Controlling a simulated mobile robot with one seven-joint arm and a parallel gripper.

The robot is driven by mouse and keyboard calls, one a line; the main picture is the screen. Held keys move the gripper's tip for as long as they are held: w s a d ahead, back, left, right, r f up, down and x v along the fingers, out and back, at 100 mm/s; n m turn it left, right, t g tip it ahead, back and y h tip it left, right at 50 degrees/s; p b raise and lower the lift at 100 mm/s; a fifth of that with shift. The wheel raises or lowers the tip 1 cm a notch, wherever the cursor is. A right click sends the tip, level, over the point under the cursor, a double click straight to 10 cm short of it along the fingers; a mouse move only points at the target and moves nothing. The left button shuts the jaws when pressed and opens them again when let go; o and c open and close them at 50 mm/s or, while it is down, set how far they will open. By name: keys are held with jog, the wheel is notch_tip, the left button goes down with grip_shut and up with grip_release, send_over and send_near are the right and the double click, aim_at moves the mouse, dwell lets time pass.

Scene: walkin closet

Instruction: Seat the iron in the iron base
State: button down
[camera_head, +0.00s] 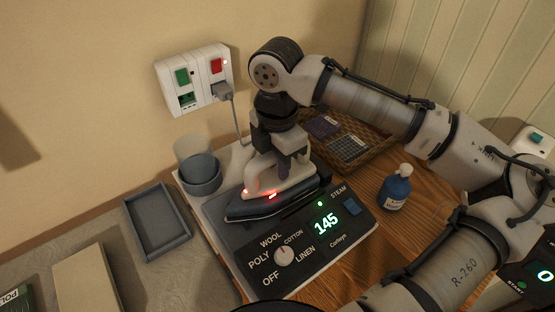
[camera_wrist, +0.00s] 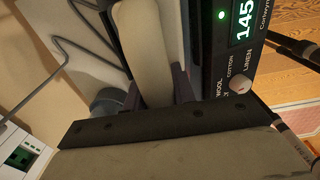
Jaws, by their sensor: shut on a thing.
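The iron (camera_head: 277,190) is pale with a dark soleplate and a glowing red light. It sits on or just over the iron base (camera_head: 317,268), a unit with a dark front panel, a dial and a green 145 display. I cannot tell whether the soleplate is fully down. My gripper (camera_head: 284,172) comes from above and is shut on the iron's handle. In the wrist view the pale handle (camera_wrist: 148,45) runs between my fingers, and the base panel (camera_wrist: 235,60) lies to the right. The contact under the iron is hidden.
A grey cup (camera_head: 201,174) stands at the base's back left. A grey tray (camera_head: 157,222) lies left of it. A blue bottle (camera_head: 395,190) stands to the right, and a wicker basket (camera_head: 367,152) is behind. A cord runs to the wall socket (camera_head: 195,80).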

dwell(0.3)
jog(key=c, duration=1.1)
grip_release()
jog(key=shift+f, duration=0.1)
notch_tip(320, 180, up, 14)
jog(key=shift+f+b, duration=0.1)
jog(key=shift+b, duration=0.2)
